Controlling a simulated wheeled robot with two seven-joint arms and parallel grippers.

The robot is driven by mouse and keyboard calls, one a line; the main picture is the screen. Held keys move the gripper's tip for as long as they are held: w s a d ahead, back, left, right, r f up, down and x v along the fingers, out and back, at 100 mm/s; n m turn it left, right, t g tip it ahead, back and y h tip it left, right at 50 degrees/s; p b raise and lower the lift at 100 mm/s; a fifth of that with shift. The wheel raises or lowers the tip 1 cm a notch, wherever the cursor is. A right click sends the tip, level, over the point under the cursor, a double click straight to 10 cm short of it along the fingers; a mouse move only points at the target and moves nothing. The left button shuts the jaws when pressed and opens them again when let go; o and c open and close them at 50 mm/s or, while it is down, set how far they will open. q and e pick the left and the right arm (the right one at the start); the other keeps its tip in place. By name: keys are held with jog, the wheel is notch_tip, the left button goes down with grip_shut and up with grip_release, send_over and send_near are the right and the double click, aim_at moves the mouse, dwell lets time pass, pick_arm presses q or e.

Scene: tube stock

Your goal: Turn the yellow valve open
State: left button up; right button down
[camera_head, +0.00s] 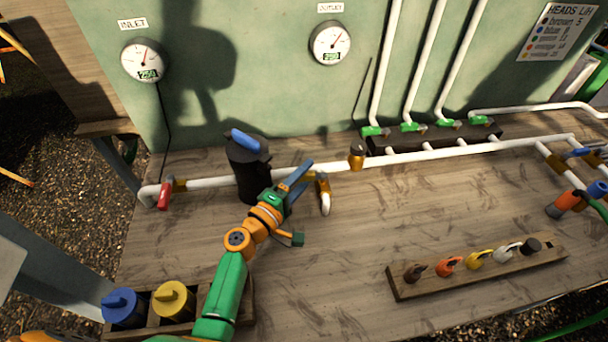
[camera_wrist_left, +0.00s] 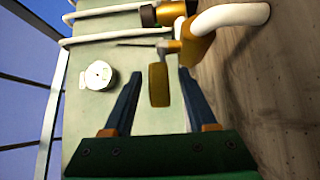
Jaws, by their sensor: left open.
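The yellow valve (camera_head: 323,186) sits on a short downturned branch with a white pipe end, below the main white pipe. Its yellow lever (camera_wrist_left: 159,85) hangs between my left gripper's fingers in the left wrist view, with gaps on both sides. My left gripper (camera_head: 308,174) is open beside the valve and partly hides it in the head view; its blue fingers also show in the wrist view (camera_wrist_left: 159,72). Whether a finger touches the lever I cannot tell. My right gripper is out of view.
A black canister with a blue top (camera_head: 246,165) stands close left of my gripper. A red valve (camera_head: 164,195) is farther left. A plug rack (camera_head: 400,292) lies front right. Blue (camera_head: 122,308) and yellow (camera_head: 174,301) caps sit front left. The middle bench is clear.

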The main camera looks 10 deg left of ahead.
pick_arm(q)
grip_shut()
dwell(1.4)
